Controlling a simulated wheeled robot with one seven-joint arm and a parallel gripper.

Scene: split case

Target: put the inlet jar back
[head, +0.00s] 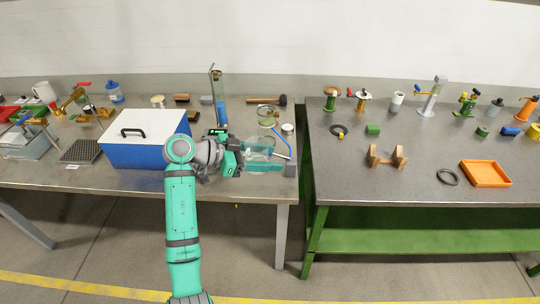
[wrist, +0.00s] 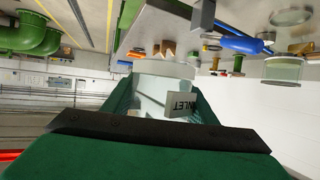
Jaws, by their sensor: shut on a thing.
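The inlet jar (wrist: 150,88) is clear glass. In the head view the gripper is at the right front part of the left bench, and the jar is mostly lost among fingers and other glass. A second clear jar (head: 266,117) stands just behind the gripper; it seems to be the one at the right in the wrist view (wrist: 283,71). I cannot tell whether the held jar touches anything.
A blue slanted rod (head: 281,143) is close to the gripper's right. A blue cooler box (head: 147,153) is to the left. A gap separates the right bench (head: 420,185).

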